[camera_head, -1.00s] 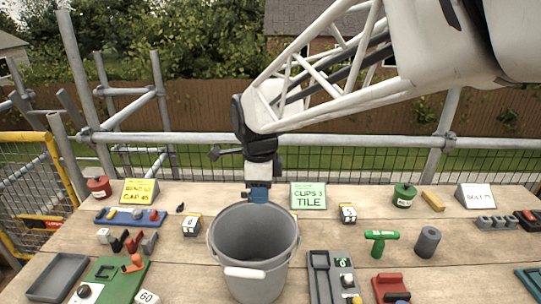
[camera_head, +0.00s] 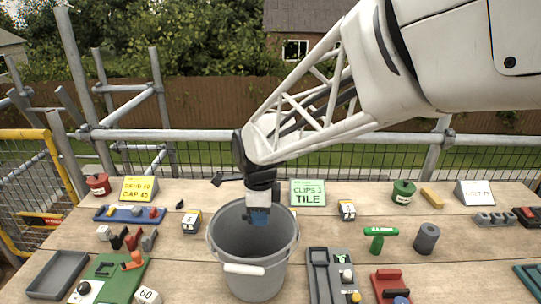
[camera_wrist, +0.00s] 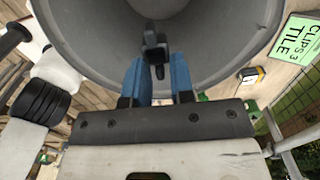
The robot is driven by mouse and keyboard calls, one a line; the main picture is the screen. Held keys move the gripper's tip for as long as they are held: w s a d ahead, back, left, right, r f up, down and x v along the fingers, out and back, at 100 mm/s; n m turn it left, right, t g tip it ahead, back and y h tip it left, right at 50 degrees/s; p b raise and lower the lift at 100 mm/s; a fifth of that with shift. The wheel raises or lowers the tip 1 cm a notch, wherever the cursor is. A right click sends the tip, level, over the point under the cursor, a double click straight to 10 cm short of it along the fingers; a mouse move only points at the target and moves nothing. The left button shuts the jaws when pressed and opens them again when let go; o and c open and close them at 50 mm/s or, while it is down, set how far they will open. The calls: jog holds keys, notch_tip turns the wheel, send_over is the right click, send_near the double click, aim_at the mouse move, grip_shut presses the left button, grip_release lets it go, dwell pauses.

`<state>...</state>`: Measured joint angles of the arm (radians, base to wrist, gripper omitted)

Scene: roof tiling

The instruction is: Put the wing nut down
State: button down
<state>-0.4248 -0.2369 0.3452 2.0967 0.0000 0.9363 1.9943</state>
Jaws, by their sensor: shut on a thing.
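The wing nut (camera_wrist: 155,50) is a small dark piece, seen in the wrist view between the blue fingertips of my gripper (camera_wrist: 157,75). My gripper is shut on it. In the head view my gripper (camera_head: 259,218) is at the mouth of the grey bucket (camera_head: 254,277), with its blue fingers in front of the inner far wall. The wing nut cannot be made out in the head view. In the wrist view the bucket's grey inside (camera_wrist: 85,25) lies beyond the wing nut.
The bucket's white handle grip (camera_head: 244,269) hangs at its front. A green sign reading CLIPS 3 TILE (camera_head: 308,193) stands behind. A grey tool tray (camera_head: 320,275) and a green T-handled tool (camera_head: 380,238) lie right, a green board (camera_head: 110,280) left.

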jog(key=shift+f, duration=1.35)
jog(key=c, duration=0.9)
grip_release()
jog(key=shift+r, duration=3.5)
